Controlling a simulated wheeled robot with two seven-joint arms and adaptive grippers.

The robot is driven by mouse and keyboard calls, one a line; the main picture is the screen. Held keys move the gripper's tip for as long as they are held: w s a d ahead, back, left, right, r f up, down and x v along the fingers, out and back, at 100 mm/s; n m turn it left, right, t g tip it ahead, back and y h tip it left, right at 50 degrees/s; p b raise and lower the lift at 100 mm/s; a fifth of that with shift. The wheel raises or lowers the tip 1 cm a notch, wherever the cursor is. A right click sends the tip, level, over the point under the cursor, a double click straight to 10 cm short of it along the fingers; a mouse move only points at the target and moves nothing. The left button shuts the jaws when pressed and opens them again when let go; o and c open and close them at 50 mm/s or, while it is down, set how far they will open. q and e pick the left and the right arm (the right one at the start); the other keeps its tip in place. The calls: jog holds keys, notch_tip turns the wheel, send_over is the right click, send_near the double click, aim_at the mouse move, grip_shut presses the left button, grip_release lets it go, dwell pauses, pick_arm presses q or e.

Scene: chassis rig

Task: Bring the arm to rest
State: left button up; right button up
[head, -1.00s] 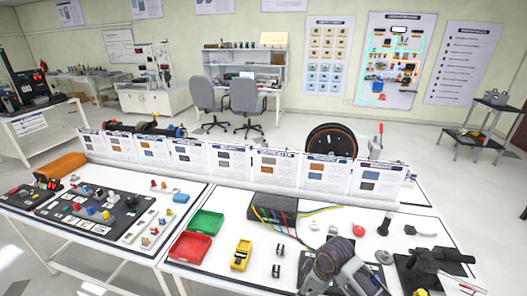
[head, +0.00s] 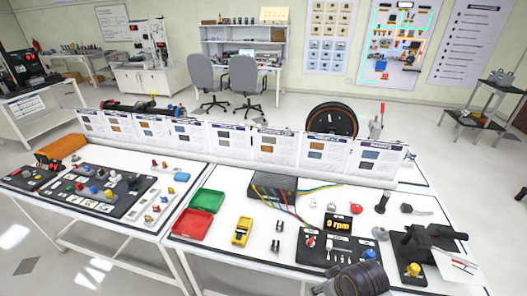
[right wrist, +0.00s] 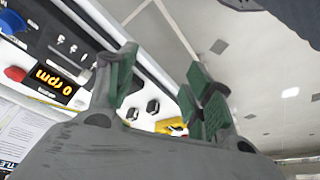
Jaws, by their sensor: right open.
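My right arm (head: 360,280) shows at the bottom edge of the head view, in front of the table. Its fingers cannot be made out there. In the right wrist view my right gripper (right wrist: 160,95) has its green-padded fingers apart with nothing between them. Beyond them is the table edge with a black control panel and its "0 rpm" display (right wrist: 55,85). The same display (head: 339,225) stands uncovered on the right table in the head view. My left gripper is not in view.
The right table holds a red tray (head: 192,225), a green tray (head: 207,200), a yellow meter (head: 241,231), a wired black box (head: 273,186) and a black clamp-like fixture (head: 425,245). A row of upright cards (head: 240,142) lines the back. Floor is open in front of the left table.

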jog(key=shift+s+d+m+h, duration=0.5)
jog(key=shift+s+d+m, duration=0.8)
jog(key=shift+s+d, duration=0.7)
notch_tip(320, 180, down, 33)
jog(key=s+g, duration=0.1)
jog(key=s, duration=0.2)
jog(key=s+d+f, duration=0.2)
jog(key=s+f, duration=0.7)
jog(key=s, duration=0.2)
jog(key=s+d+f+g, duration=0.1)
jog(key=s+d+f, duration=0.1)
jog(key=s+f, duration=0.8)
jog(key=shift+s, duration=0.35)
jog(key=shift+d, duration=0.1)
dwell(1.6)
